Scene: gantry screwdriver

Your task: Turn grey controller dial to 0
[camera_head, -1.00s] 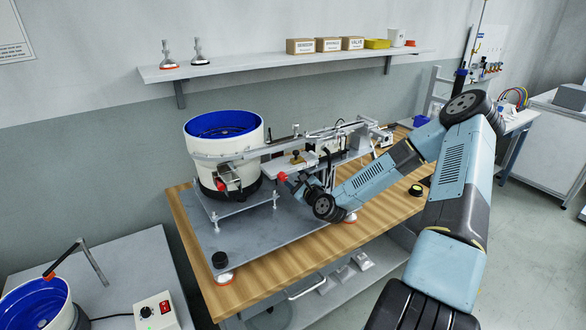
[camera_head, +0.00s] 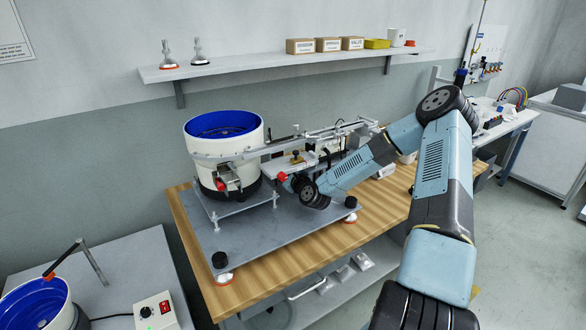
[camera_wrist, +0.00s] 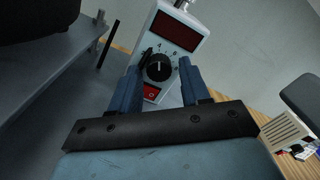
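The grey controller (camera_wrist: 182,28) shows in the wrist view, with a dark red display at its top and a red switch (camera_wrist: 151,93) below. Its black dial (camera_wrist: 157,70) sits between them. How far the fingertips are above the panel I cannot tell. In the head view my arm hides the gripper and the controller.
The white and blue bowl feeder (camera_head: 225,150) stands on a grey plate (camera_head: 255,240) on the wooden bench (camera_head: 260,275), left of my wrist. A second box with a knob and red switch (camera_head: 156,312) stands on the lower left table. A shelf (camera_head: 270,64) runs behind.

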